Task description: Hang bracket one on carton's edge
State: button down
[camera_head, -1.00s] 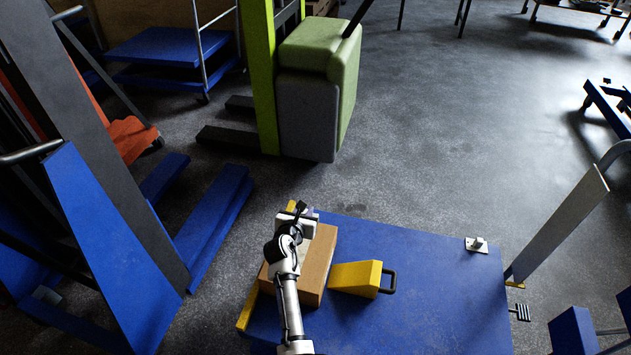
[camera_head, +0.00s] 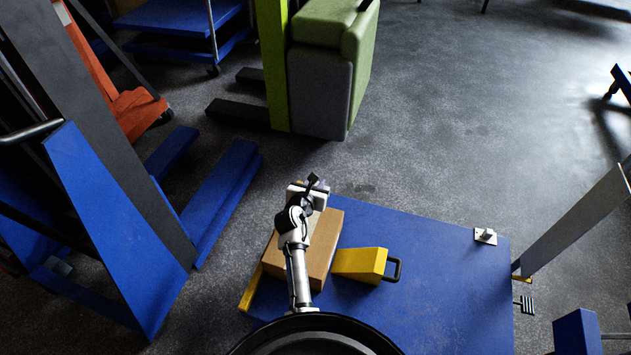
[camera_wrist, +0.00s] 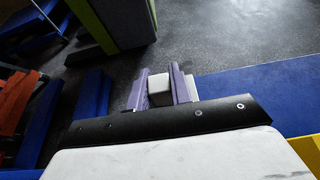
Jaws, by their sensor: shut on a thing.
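The carton is a brown cardboard box (camera_head: 325,252) on the blue platform in the head view, partly hidden by my arm. My gripper (camera_head: 315,184) is at the carton's far end in that view; I cannot tell its height above it. In the wrist view my gripper's purple fingers (camera_wrist: 163,88) are shut on a small light grey piece, bracket one (camera_wrist: 159,92). Most of the bracket is hidden, and I cannot see it touching the carton. The carton is not clear in the wrist view.
The blue platform (camera_head: 430,290) also bears a yellow wedge (camera_head: 360,264) with a black handle, close right of the carton, and a small white fitting (camera_head: 485,236) at its far right corner. A green and grey cabinet (camera_head: 325,75) stands beyond. Blue forks (camera_head: 215,200) lie left.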

jog(key=shift+f+b, duration=2.35)
jog(key=shift+f, duration=2.35)
jog(key=shift+f, duration=0.2)
jog(key=c, duration=1.2)
grip_release()
jog(key=shift+o, duration=0.2)
